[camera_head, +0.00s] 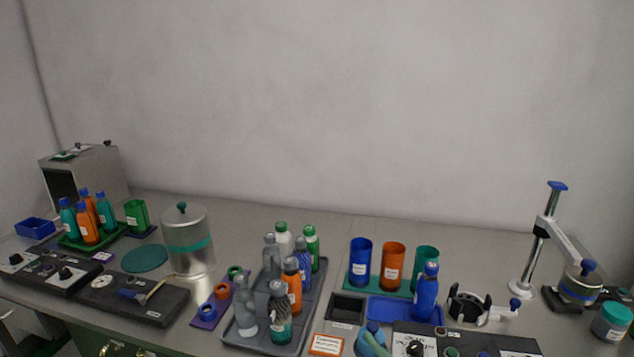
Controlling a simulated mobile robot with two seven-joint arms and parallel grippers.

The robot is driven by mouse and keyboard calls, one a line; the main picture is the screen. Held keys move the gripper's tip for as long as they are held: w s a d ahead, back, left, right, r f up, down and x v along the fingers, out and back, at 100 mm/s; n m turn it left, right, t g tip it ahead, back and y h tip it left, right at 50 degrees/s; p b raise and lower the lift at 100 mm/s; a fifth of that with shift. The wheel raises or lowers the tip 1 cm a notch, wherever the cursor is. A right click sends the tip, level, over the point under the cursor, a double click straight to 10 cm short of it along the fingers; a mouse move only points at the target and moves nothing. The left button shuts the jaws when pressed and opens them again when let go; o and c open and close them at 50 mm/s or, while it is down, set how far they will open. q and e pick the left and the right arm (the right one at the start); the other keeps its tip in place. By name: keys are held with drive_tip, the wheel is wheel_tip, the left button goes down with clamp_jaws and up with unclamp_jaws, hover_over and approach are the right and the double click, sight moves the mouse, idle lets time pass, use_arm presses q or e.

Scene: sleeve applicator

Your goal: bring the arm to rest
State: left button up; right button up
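Neither of my grippers shows in the head view, and no arm of mine can be made out over the bench. The grey bench (330,232) carries bottles, sleeves and devices. A blue bottle (426,292) stands upright at the right of a blue tray (385,308). Beside it is a black, open-topped ring holder (468,307) with a white side part. Blue, orange and teal sleeves stand in a row behind, among them the orange sleeve (393,266).
A grey tray (238,333) holds several bottles at the centre. A steel canister (188,243), dark control panels (130,300) and a green tray (68,243) of bottles are at left. A press stand (540,240) rises at right. Bare bench lies behind the centre.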

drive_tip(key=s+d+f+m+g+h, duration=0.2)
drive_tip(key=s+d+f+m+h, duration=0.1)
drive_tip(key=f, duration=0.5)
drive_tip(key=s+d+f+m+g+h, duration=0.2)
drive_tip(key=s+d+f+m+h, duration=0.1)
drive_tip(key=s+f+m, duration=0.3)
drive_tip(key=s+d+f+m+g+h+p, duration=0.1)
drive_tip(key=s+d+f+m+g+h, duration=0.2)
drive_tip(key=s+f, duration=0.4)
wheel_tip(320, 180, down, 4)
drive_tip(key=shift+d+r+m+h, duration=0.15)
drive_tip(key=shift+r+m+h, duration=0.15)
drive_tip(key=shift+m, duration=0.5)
